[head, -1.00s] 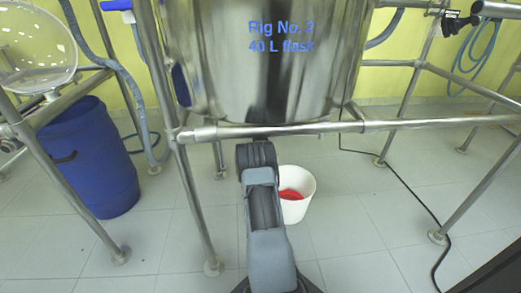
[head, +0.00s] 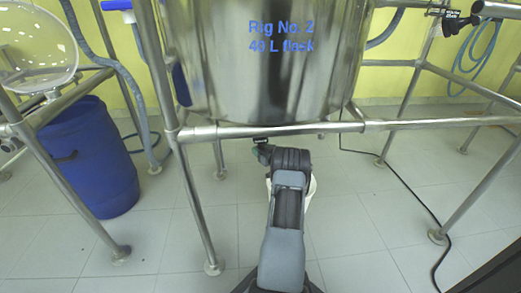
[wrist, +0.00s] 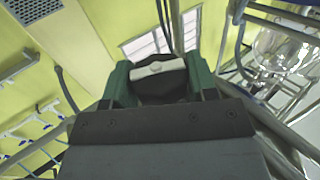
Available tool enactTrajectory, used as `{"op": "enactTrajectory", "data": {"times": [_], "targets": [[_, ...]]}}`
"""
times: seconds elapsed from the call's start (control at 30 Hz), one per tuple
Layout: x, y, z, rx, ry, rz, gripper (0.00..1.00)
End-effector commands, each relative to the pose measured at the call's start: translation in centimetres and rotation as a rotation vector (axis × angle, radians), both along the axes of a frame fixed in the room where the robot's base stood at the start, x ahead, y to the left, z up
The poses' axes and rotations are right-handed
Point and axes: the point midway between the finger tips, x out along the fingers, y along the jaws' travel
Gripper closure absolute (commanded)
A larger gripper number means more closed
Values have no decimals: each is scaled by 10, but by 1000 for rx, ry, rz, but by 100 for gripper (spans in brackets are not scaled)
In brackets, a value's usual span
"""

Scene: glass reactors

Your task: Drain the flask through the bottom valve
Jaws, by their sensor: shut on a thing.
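The shiny metal vessel (head: 262,75) marked "Rig No. 2 40 L flask" hangs at the top middle of the head view. Its underside is behind the frame's front bar, so the bottom valve's outlet is hidden. My gripper (head: 259,143) is just under that bar, partly hidden by my wrist. In the wrist view its green fingers (wrist: 158,80) are shut on a pale handle (wrist: 158,68) with a dark part around it, which looks like the valve handle. A white bucket (head: 312,188) stands on the floor, mostly hidden behind my arm.
The frame's front bar (head: 400,124) runs across just above my gripper, and a steel leg (head: 192,200) stands to its left. A blue drum (head: 90,165) is at the left. A black cable (head: 412,195) lies on the right floor, which is otherwise clear between the legs.

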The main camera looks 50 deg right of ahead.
Motion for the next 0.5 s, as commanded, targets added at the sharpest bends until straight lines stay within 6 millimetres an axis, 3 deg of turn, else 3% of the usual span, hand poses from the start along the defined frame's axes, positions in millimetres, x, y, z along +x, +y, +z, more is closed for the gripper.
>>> {"op": "enactTrajectory", "data": {"times": [0.5], "targets": [[-1, -1, -1, 0, 1, 407, 71]]}}
